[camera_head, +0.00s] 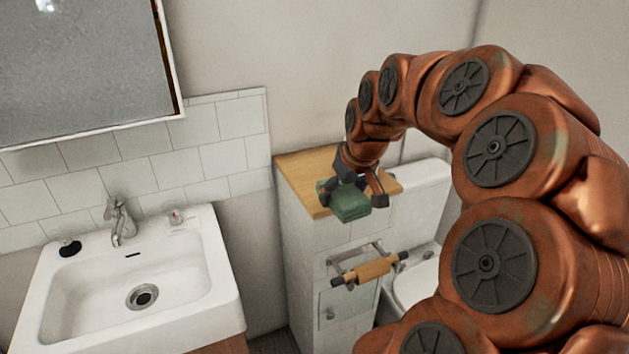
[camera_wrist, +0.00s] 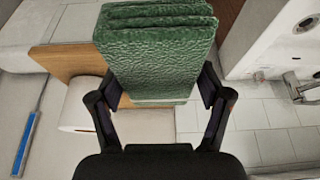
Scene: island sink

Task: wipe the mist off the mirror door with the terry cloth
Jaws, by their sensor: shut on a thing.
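The terry cloth (camera_head: 350,204) is a thick green folded stack. My gripper (camera_head: 356,184) is shut on it and holds it at the wooden top of the tiled ledge; whether it touches the top I cannot tell. In the wrist view the cloth (camera_wrist: 160,58) sits between both fingers of my gripper (camera_wrist: 160,90), its folded layers pointing away. The mirror door (camera_head: 80,65) hangs on the wall at the upper left, above the sink and well away from my gripper. Its face looks grey and misty, with a bright spot near the top; its upper part is cut off.
A white sink (camera_head: 215,260) with a tap (camera_head: 121,222) stands below the mirror. The wooden top (camera_head: 300,178) lies on the tiled ledge, with a roll holder (camera_head: 368,270) on its front. A white roll (camera_wrist: 80,110) lies near my gripper. The space before the mirror is clear.

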